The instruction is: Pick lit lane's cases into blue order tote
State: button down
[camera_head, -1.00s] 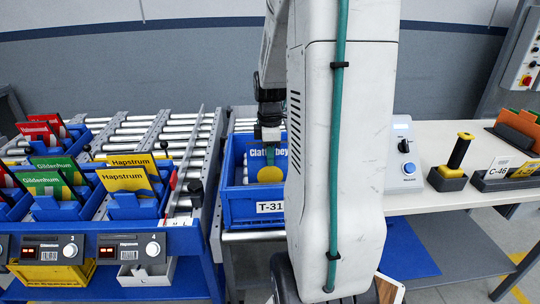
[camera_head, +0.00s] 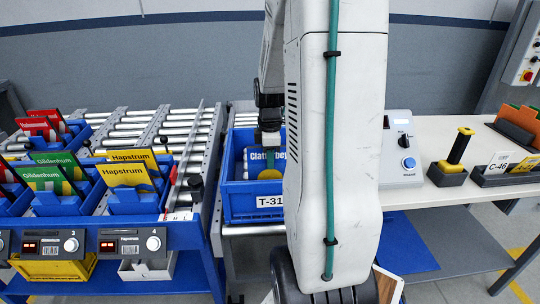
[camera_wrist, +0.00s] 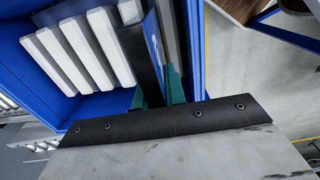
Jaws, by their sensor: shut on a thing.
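The blue order tote (camera_head: 240,204), labelled T-31, stands on rollers in the middle of the head view. In the wrist view the green fingers (camera_wrist: 160,88) grip the blue case (camera_wrist: 152,45) beside several pale slabs (camera_wrist: 85,50) inside the tote. Lanes at left hold yellow Hapstrum cases (camera_head: 128,174), green Gildenhum cases (camera_head: 42,179) and red cases (camera_head: 36,126). Which lane is lit is unclear.
Lane displays (camera_head: 128,247) line the rack front. A metal rail (camera_head: 190,140) separates the lanes from the tote. A white table (camera_head: 440,195) at right carries a control box (camera_head: 398,150), a black-and-yellow handled tool (camera_head: 457,155) and a C-46 holder (camera_head: 497,170).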

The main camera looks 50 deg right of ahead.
aim_at(270, 172)
jog(key=shift+f, duration=2.7)
jog(key=c, duration=1)
grip_release()
jog(key=shift+o, duration=0.2)
notch_tip(270, 172, up, 8)
